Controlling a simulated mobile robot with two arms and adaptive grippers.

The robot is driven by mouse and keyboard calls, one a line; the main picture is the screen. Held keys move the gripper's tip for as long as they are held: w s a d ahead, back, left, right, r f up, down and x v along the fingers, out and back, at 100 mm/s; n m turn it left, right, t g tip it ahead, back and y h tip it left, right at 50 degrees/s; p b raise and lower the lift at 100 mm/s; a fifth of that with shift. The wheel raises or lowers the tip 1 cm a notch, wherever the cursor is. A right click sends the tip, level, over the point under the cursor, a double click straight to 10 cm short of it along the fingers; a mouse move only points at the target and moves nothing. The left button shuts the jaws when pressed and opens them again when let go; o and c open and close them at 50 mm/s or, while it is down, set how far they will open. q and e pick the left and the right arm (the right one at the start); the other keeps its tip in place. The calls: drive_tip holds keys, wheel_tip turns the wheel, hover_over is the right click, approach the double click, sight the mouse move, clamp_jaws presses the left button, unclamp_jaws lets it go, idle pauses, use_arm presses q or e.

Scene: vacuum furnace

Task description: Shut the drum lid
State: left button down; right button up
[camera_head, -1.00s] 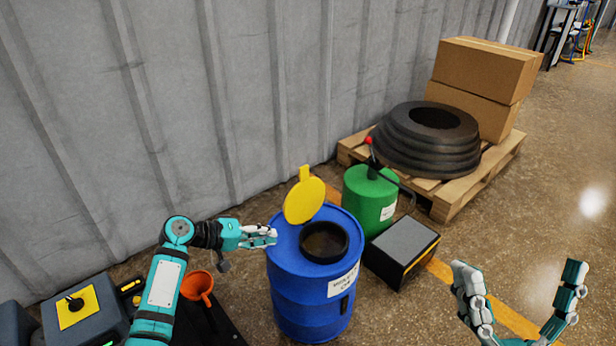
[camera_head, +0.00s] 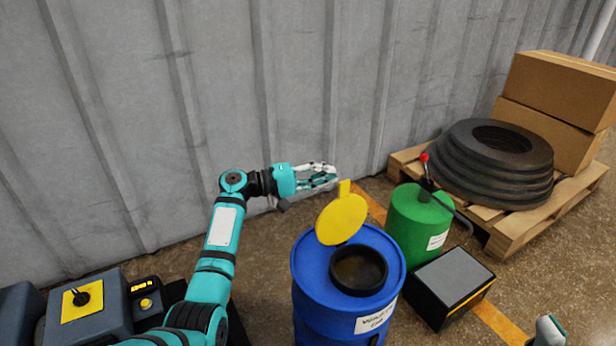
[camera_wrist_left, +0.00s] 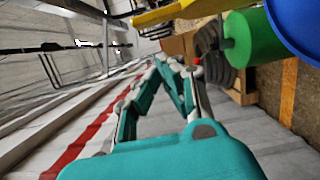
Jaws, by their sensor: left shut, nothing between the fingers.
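The blue drum (camera_head: 320,311) stands upright on the floor with a label on its side. Its round black opening (camera_head: 359,269) is uncovered. The yellow lid (camera_head: 342,220) stands raised at the back left of the opening, its tab (camera_head: 343,188) pointing up. My left gripper (camera_head: 333,177) is shut and empty, behind and just left of the lid, apart from it as far as I can tell. In the left wrist view the gripper (camera_wrist_left: 172,62) points away from the camera, with the yellow lid (camera_wrist_left: 185,10) at the top edge. My right gripper (camera_head: 548,331) shows only partly at the bottom right.
A green drum (camera_head: 412,228) with a red-tipped lever stands right of the blue drum. A dark box (camera_head: 450,282) sits in front of it. A pallet (camera_head: 512,235) carries black rings (camera_head: 490,165) and cardboard boxes (camera_head: 565,85). The grey wall (camera_head: 300,90) is close behind.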

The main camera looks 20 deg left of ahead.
use_arm(q)
drive_tip(key=shift+s+d+r, duration=0.1)
drive_tip(key=shift+s+d, duration=0.65)
drive_tip(key=shift+d, duration=0.15)
